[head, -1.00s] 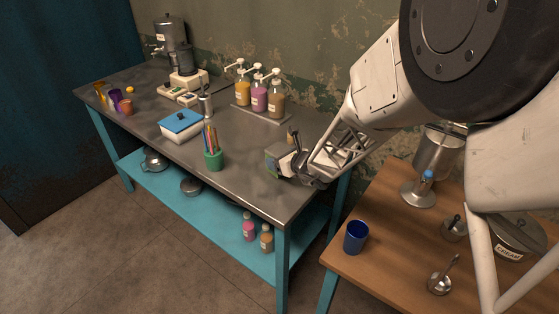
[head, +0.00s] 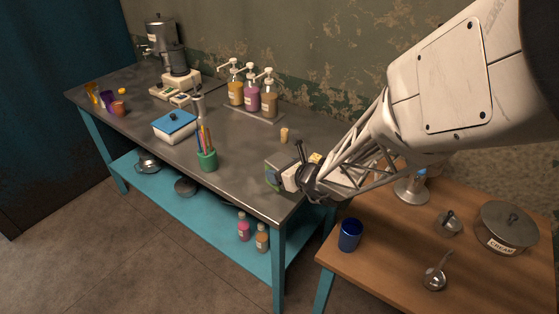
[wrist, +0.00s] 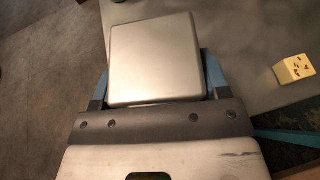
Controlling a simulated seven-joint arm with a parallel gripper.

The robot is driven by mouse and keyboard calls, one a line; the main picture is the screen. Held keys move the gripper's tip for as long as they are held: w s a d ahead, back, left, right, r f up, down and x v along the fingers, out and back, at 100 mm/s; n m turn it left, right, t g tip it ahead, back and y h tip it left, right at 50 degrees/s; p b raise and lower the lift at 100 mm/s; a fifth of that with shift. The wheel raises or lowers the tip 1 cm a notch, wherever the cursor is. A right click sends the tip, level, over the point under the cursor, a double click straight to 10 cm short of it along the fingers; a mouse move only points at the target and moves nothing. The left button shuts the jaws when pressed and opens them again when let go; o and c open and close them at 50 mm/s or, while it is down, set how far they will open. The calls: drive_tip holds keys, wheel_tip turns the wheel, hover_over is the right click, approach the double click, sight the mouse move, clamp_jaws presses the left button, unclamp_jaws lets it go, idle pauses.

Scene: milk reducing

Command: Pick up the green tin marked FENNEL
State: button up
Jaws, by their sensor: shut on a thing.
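My gripper (head: 296,178) is over the near right end of the grey metal table. It is shut on a boxy tin (head: 272,178), whose small visible side looks greenish in the head view. In the wrist view, the tin's square, plain metal top (wrist: 155,58) sits between my two blue fingers. No lettering can be read on the tin, so I cannot confirm the FENNEL mark. I cannot tell whether its base touches the table.
A yellow block with dark holes (wrist: 293,68) lies just right of the tin. A small tan container (head: 284,135) stands behind. A green cup of pencils (head: 208,161) is to the left, pump bottles (head: 252,98) at the wall. A wooden table (head: 385,265) stands at right.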

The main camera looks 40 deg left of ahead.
drive_tip(key=shift+s+d+r, duration=0.15)
drive_tip(key=shift+s+d, duration=0.75)
drive_tip(key=shift+d, duration=0.15)
drive_tip(key=shift+s+d+r, duration=0.15)
drive_tip(key=shift+s+d, duration=0.75)
drive_tip(key=shift+d, duration=0.15)
